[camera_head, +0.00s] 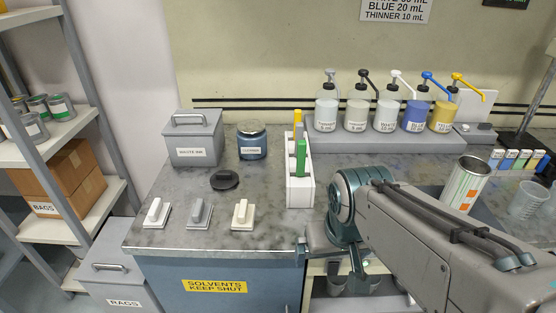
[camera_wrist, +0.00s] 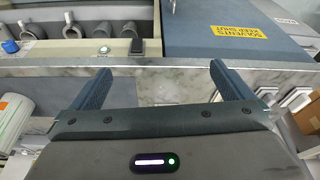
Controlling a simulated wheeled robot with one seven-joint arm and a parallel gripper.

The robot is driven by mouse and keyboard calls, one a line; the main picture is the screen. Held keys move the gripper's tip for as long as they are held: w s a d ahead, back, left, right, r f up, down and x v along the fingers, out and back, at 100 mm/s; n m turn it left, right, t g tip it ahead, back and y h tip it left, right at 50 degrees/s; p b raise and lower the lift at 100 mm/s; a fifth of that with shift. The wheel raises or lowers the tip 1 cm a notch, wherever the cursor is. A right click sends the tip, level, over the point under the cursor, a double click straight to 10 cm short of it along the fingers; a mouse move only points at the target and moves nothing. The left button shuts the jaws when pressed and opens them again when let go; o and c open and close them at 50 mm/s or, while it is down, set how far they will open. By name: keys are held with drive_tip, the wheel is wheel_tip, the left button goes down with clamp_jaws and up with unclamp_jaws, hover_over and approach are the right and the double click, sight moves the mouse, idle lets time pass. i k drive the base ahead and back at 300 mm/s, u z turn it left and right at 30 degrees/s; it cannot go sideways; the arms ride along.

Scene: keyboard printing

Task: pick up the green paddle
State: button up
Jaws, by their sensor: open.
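The green paddle (camera_head: 301,158) stands upright in a narrow white rack (camera_head: 300,195) on the counter. Its upper part shows above the rack; its lower end is hidden inside. A yellow paddle (camera_head: 298,117) and a grey paddle (camera_head: 299,131) stand behind it in the same rack. My arm reaches in from the lower right, its wrist just right of and nearer than the rack. In the wrist view my gripper (camera_wrist: 161,78) is open with nothing between its fingers, near the counter's front edge. I cannot make out the green paddle in the wrist view.
Left of the rack are a black disc (camera_head: 225,180), a blue tin (camera_head: 252,140), a grey waste box (camera_head: 194,138) and several handled blocks (camera_head: 242,213). Pump bottles (camera_head: 385,110) stand behind on a grey ledge. An open can (camera_head: 465,184) is at right.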

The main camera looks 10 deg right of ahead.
sight(301, 145)
drive_tip(key=k, duration=0.65)
drive_tip(key=u, duration=0.4)
drive_tip(key=i, duration=1.05)
drive_tip(key=z, duration=0.65)
